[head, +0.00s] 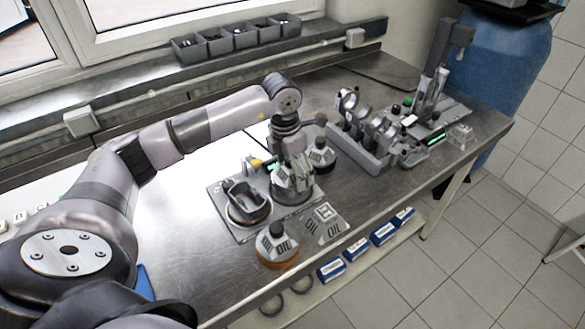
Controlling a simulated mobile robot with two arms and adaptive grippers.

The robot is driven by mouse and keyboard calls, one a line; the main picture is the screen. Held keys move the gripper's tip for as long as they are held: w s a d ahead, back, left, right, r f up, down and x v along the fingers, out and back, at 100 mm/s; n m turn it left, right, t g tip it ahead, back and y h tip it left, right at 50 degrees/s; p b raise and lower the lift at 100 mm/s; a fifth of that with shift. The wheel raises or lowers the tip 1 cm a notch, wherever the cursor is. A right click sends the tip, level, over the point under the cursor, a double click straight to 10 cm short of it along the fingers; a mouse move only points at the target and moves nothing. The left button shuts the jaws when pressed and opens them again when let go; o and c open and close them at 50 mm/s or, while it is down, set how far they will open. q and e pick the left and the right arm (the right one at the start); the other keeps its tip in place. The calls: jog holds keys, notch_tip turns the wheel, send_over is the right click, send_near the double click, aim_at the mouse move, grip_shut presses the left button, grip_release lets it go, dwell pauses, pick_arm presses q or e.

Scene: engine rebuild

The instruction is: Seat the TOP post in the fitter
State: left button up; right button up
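My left arm reaches in from the left, and its gripper (291,172) points down over a grey faceted post (290,188). This post stands at a round dark seat on the right of a grey base plate (240,232), which looks like the fitter. The fingers overlap the post's top; their grip on it is too small to make out. Another grey post (320,158) stands just behind, to the right. A third post (277,245) stands in front on an orange-brown round base. Which post is TOP is not readable. My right gripper is not in view.
A grey cradle (246,203) sits on the plate's left side. A label plate (326,224) marked OIL lies to the right. A rack of metal parts (358,146) and a fixture with green lights (435,139) stand further right. Bins (239,38) line the back ledge.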

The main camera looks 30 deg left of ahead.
pick_arm(q)
jog(key=shift+f+b, duration=0.55)
jog(key=shift+f, duration=0.05)
dwell(0.6)
dwell(0.5)
jog(key=o, duration=1.5)
jog(key=shift+c, duration=0.2)
jog(key=shift+r+p, duration=1.85)
jog(key=shift+r, duration=1.3)
jog(key=shift+f, duration=0.1)
